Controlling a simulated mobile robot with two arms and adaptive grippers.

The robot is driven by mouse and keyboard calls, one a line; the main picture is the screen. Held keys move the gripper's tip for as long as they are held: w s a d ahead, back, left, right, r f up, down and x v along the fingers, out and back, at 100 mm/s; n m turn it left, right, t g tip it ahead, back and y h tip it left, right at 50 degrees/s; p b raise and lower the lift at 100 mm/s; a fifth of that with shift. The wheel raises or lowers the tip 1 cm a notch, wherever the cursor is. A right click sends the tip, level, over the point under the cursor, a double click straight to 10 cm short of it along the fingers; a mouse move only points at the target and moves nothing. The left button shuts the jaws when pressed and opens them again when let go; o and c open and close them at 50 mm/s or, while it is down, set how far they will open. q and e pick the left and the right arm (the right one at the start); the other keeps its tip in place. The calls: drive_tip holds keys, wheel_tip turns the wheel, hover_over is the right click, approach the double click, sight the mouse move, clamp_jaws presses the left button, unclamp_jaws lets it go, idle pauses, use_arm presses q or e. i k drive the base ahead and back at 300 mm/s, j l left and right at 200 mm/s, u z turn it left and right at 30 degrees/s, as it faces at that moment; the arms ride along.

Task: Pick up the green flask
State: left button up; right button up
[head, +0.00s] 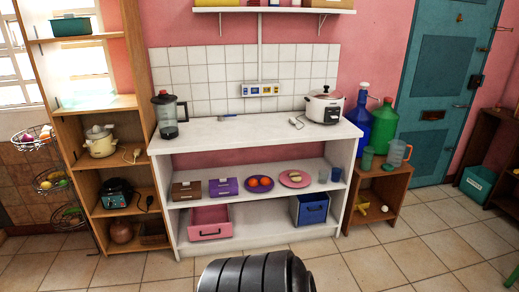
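A large green flask-like bottle (384,126) stands upright on the small wooden side table (384,182), right of the white counter. A tall blue bottle (361,119) stands close on its left, also upright. A small green cup or jar (367,159) and a clear jug-like vessel (397,153) stand in front of the green bottle and hide its lower part. Neither of my grippers is in view, so nothing shows near the green bottle.
The white counter (232,128) holds a blender (168,115) and a rice cooker (324,105). A wooden shelf (97,145) with pots stands at left. A teal door (440,85) is at right.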

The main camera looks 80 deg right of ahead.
sight(367, 159)
drive_tip(key=z, duration=3.6)
drive_tip(key=i+u, duration=0.1)
drive_tip(key=i, duration=0.6)
